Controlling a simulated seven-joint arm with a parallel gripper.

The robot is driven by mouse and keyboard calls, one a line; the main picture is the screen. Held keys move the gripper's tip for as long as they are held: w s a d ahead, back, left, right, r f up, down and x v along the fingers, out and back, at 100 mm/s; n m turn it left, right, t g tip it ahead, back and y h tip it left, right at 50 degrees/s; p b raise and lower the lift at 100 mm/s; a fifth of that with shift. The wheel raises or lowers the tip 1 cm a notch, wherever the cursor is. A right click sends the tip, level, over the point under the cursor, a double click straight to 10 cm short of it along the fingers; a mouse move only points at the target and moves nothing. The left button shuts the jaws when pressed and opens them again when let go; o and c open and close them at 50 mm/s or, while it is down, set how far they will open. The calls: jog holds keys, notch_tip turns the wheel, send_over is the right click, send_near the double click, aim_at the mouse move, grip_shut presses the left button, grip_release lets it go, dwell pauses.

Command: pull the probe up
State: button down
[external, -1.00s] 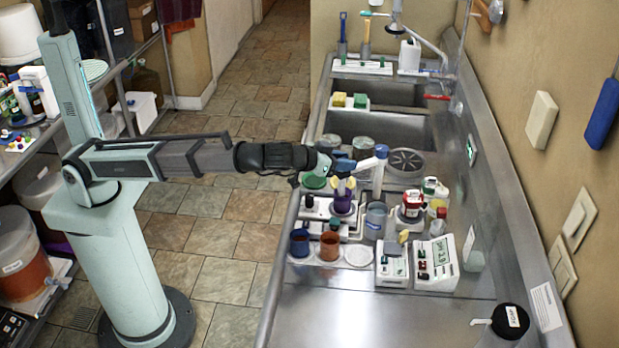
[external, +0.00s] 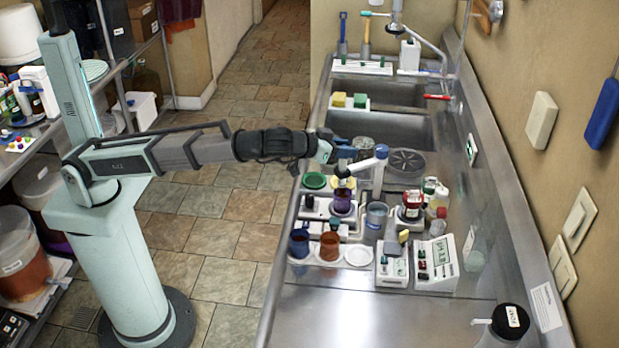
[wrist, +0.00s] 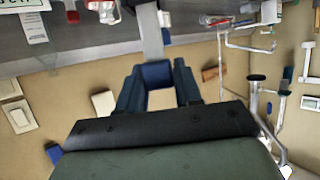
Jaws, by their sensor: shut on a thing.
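My gripper (external: 343,150) is beside the top of the probe stand at the sink counter, with dark blue fingers. In the wrist view, its fingers (wrist: 158,88) are closed on a blue block-like piece, which looks like the probe's holder (wrist: 157,72). A pale grey arm runs from this piece to the top of that view. In the external view, the probe (external: 344,183) hangs from the pale stand arm (external: 366,162), over a purple cup (external: 342,204). I cannot tell whether its tip is inside the cup. The fingers partly hide the holder there.
A blue cup (external: 299,243) and an orange-brown cup (external: 329,246) stand in front. A grey cup (external: 376,215), a red-and-white jar (external: 411,205) and a pH meter (external: 436,262) crowd the right. The front counter (external: 370,318) is clear.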

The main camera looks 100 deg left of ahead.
jog(key=shift+r, duration=1)
jog(key=c, duration=0.8)
grip_release()
jog(key=shift+c, duration=0.2)
jog(key=v, duration=1.3)
jog(key=shift+s+d+r, duration=0.2)
jog(key=shift+s+r, duration=0.05)
jog(key=shift+s, duration=0.05)
